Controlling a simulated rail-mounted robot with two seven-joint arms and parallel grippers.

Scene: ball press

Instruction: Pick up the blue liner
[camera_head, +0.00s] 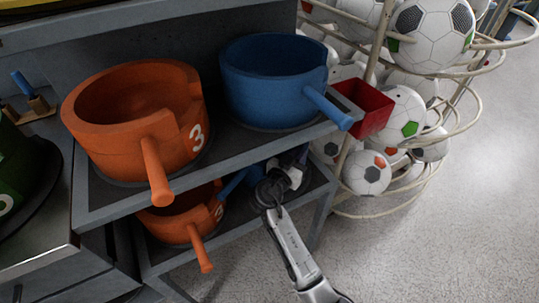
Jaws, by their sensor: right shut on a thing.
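A large blue liner (265,95) with a side handle sits upright on the upper shelf, to the right of a large orange liner (135,115) marked 3. On the lower shelf, a smaller blue liner shows only as a blue piece (234,182) beside my right gripper (284,176); the rest is hidden by the gripper and shadow. My right gripper reaches in from below, under the upper shelf, and is shut on the smaller blue liner; the exact contact is hard to see. My left gripper is not in view.
A smaller orange liner (180,215) stands on the lower shelf, left of the blue piece. The upper shelf edge (240,153) overhangs my right gripper. A red bin (365,105) and a wire rack of several footballs (366,172) stand at right. Open floor (430,250) lies lower right.

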